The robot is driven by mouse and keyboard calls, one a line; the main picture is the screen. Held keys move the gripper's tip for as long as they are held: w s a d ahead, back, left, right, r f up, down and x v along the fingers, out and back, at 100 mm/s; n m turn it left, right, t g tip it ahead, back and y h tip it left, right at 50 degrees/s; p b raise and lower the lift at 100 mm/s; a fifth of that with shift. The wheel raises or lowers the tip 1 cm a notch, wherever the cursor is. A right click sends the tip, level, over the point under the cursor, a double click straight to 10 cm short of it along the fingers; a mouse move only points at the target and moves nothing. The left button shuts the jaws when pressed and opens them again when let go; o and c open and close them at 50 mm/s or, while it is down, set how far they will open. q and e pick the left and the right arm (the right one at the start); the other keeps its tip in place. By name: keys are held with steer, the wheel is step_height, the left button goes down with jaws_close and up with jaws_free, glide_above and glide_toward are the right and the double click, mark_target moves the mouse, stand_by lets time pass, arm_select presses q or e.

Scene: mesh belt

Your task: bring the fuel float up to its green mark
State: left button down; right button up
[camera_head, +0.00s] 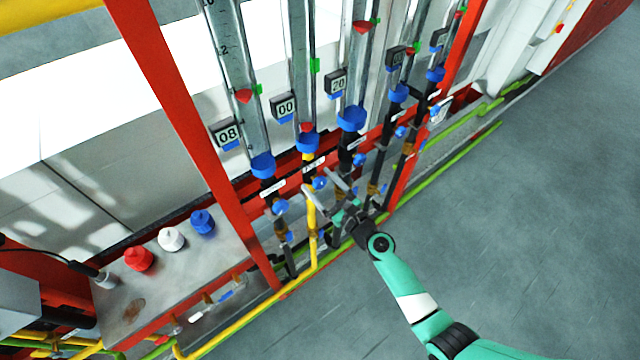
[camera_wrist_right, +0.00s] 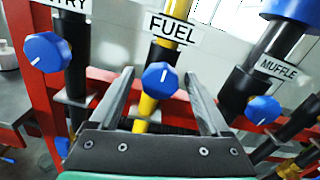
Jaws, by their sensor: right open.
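The fuel float is a small red piece (camera_head: 306,127) low in the second tube from the left. Its green mark (camera_head: 314,65) is well above it, and the display beside that tube (camera_head: 286,107) reads 00. The blue fuel knob (camera_wrist_right: 160,78), with a white line, sits on the yellow fuel pipe (camera_wrist_right: 146,108) below the FUEL label (camera_wrist_right: 172,29). It also shows in the head view (camera_head: 319,184). My right gripper (camera_head: 318,180) is open, its fingers (camera_wrist_right: 159,74) to either side of the knob in the picture; contact cannot be told. My left gripper is out of view.
Neighbouring blue knobs stand on the left pipe (camera_wrist_right: 47,52) and the MUFFLE pipe (camera_wrist_right: 262,109). A red frame bar (camera_head: 180,120) rises at left. A grey panel (camera_head: 180,265) carries red, white and blue knobs. The floor at right (camera_head: 530,200) is clear.

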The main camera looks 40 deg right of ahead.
jaws_close()
stand_by(0.4)
